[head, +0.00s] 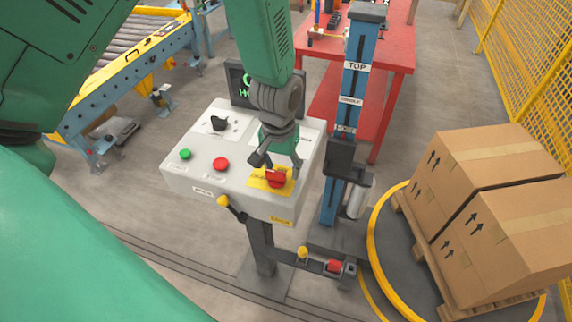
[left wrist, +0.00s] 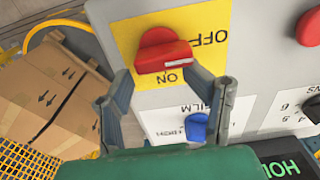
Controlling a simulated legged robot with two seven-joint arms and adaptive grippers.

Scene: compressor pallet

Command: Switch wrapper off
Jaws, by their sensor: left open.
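The wrapper's grey control box (head: 190,180) stands on a post in the middle of the head view. A red rotary switch (head: 276,178) sits on a yellow plate (head: 256,183) at its right front corner. In the left wrist view the red switch (left wrist: 160,52) shows large on the yellow plate (left wrist: 135,28), with upside-down OFF and ON labels. Its handle lies roughly level in that picture, with a white mark near its right end. My left gripper (head: 274,163) is open over the switch; its fingertips (left wrist: 158,76) are apart, near either side of the handle, contact unclear. My right gripper is not in view.
The box also carries a green button (head: 185,154), a red button (head: 221,163) and a black knob (head: 219,123). A blue mast (head: 352,100) stands close to its right. Cartons (head: 490,190) sit on a pallet on the round turntable (head: 385,250). A red table (head: 395,50) stands behind.

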